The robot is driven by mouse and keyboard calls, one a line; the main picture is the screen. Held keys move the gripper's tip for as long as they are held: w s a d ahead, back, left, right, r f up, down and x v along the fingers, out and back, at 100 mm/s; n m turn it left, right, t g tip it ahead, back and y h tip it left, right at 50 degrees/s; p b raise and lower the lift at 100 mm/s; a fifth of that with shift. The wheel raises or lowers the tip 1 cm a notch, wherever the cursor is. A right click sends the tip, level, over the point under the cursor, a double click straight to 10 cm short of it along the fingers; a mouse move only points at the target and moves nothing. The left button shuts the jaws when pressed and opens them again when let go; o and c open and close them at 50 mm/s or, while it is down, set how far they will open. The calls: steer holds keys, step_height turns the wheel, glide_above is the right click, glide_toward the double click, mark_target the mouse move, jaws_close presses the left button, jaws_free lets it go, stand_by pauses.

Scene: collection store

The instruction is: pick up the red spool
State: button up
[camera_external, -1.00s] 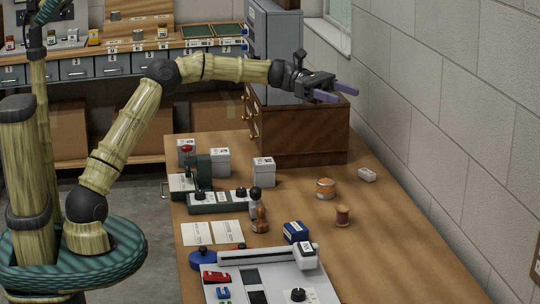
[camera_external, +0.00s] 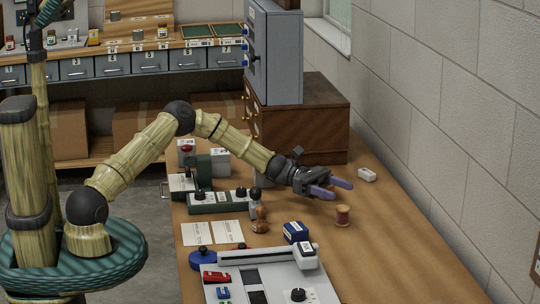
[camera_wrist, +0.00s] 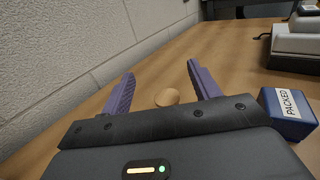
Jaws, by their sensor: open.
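The red spool (camera_external: 343,216) stands upright on the wooden table, right of the blue box. In the wrist view a round tan top (camera_wrist: 167,97), which looks like the spool's end, shows between the two purple fingers; the red body is hidden there. My gripper (camera_external: 342,189) is open and empty, with its fingers spread. It is above the table, just behind the spool in the external view and apart from it. The fingers also show in the wrist view (camera_wrist: 161,70).
A small white block (camera_external: 366,175) lies near the wall. The table right of the spool is clear.

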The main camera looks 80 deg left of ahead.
mark_target(349, 210)
step_height(349, 210, down, 5)
steer(key=shift+r, duration=0.15)
steer(key=shift+x, duration=2.55)
steer(key=c, duration=1.1)
